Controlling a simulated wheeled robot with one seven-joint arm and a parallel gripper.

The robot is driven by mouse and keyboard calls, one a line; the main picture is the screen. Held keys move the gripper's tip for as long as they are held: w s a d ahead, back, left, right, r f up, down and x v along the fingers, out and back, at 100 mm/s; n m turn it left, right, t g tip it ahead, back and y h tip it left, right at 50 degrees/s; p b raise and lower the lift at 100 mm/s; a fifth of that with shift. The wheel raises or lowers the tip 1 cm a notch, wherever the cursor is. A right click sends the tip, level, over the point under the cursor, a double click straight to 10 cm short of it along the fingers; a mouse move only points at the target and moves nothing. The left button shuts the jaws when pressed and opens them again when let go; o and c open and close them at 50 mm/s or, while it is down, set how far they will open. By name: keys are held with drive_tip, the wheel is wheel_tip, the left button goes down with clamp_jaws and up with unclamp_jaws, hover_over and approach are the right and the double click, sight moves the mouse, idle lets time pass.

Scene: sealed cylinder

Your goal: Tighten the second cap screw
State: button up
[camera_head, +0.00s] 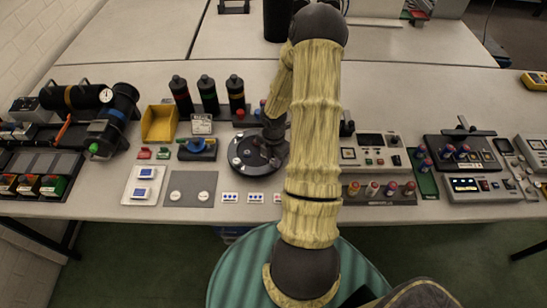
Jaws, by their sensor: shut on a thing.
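A dark round disc (246,163), which looks like the cylinder's cap, lies on the table just left of my arm. Pale round spots like screw heads show near its left edge. Which one is the second cap screw I cannot tell. My gripper (268,143) points down over the right part of the disc, dark against dark. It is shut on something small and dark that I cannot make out. The fingertips and any contact with a screw are too small and shadowed to tell. My arm hides the area to the right of the disc.
Dark bottles (208,95) stand behind and left of the disc, with a yellow bin (159,123) beside them. A grey mat (190,189) lies in front left. Control boxes (378,148) stand to the right. A black cylinder with a gauge (119,106) stands far left.

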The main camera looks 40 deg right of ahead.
drive_tip(key=m, duration=0.4)
drive_tip(key=shift+w, duration=0.1)
drive_tip(key=m, duration=0.3)
drive_tip(key=shift+m, duration=0.4)
drive_tip(key=m, duration=0.8)
drive_tip(key=shift+w+r, duration=0.1)
drive_tip(key=m+b, duration=0.1)
drive_tip(key=m, duration=0.6)
drive_tip(key=shift+d, duration=0.1)
drive_tip(key=m+b, duration=0.1)
drive_tip(key=m, duration=0.6)
drive_tip(key=o, duration=1)
